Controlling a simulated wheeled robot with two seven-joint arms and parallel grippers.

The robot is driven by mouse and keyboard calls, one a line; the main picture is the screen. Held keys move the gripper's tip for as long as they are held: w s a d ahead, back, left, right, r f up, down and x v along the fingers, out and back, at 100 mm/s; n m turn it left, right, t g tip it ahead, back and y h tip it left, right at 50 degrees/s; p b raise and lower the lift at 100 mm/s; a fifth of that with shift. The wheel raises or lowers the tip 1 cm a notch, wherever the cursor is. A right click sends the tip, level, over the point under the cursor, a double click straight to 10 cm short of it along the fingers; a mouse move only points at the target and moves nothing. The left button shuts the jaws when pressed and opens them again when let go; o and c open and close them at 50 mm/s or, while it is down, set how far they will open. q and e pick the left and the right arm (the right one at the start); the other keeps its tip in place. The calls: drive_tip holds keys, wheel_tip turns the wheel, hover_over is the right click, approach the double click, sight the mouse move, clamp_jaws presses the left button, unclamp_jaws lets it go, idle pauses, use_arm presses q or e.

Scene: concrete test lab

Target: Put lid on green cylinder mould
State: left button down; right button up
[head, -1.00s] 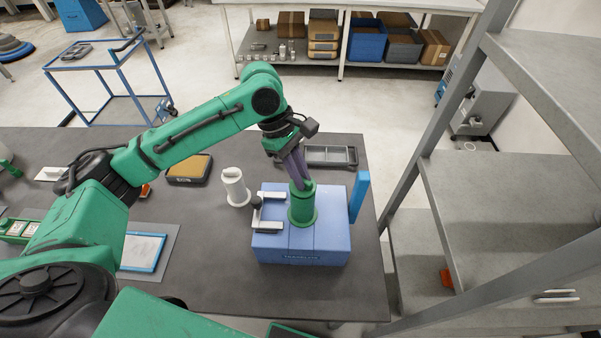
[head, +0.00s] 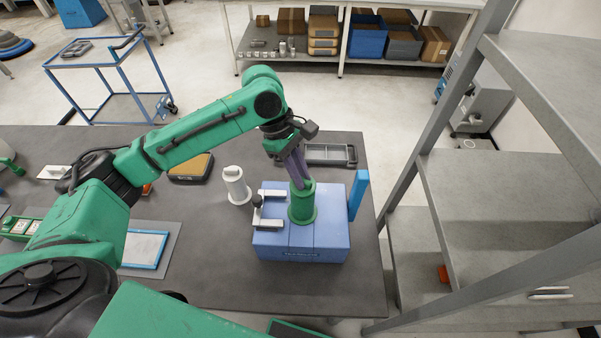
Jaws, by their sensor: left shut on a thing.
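The green cylinder mould (head: 302,207) stands upright on a blue box-shaped machine (head: 302,255) at the right of the dark table. My left gripper (head: 303,180) reaches down from above with its fingertips at the top of the mould. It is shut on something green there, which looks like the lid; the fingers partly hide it. I cannot tell whether the lid touches the mould's rim or is seated. My right gripper is not in view.
A white cylinder (head: 236,187) stands left of the machine. A white bracket with a dark knob (head: 258,201) lies on the machine, and a blue upright panel (head: 358,194) is at its right. A grey tray (head: 327,154) lies behind. Grey shelving (head: 495,200) stands to the right.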

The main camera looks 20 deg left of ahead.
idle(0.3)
use_arm(q)
drive_tip(key=shift+c, duration=1.5)
unclamp_jaws()
drive_tip(key=shift+r, duration=0.1)
drive_tip(key=shift+r, duration=3.45)
clamp_jaws()
